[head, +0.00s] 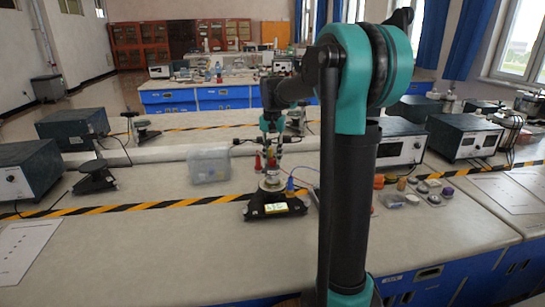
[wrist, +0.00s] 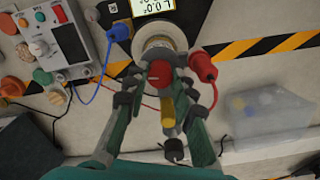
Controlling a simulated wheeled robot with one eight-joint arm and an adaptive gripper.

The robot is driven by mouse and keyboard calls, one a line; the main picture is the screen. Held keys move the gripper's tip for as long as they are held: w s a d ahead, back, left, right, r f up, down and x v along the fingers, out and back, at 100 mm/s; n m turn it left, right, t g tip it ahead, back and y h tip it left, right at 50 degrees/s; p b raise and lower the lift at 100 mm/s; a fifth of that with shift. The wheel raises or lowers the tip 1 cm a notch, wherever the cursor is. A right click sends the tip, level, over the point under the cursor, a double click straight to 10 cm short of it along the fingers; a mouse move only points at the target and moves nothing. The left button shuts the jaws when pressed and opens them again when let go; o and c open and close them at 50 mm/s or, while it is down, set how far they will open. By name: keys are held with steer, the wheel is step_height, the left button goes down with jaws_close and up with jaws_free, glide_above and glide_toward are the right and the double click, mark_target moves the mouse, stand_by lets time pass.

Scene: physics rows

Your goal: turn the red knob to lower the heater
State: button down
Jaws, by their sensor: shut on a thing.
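The red knob (wrist: 160,73) sits between my fingertips in the wrist view, above a round metal part (wrist: 160,42) of a dark device. My gripper (wrist: 161,78) is shut on the knob, with a finger at each side. A yellow piece (wrist: 167,110) lies just below the knob in that view. In the head view, my gripper (head: 271,160) reaches down over the black device (head: 262,209), which has a small lit display (head: 276,208). The knob is small and partly hidden there. I cannot tell which part is the heater.
A red plug (wrist: 203,67) and a blue plug (wrist: 120,33) with cables flank the device closely. A grey control box (wrist: 55,40) stands at the upper left of the wrist view. A clear plastic box (head: 209,165) stands left of the device.

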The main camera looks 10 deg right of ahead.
mark_target(273, 159)
steer(key=shift+m, duration=1.7)
steer(key=c, duration=1.3)
jaws_free()
steer(key=shift+o, duration=0.2)
step_height(273, 159, up, 12)
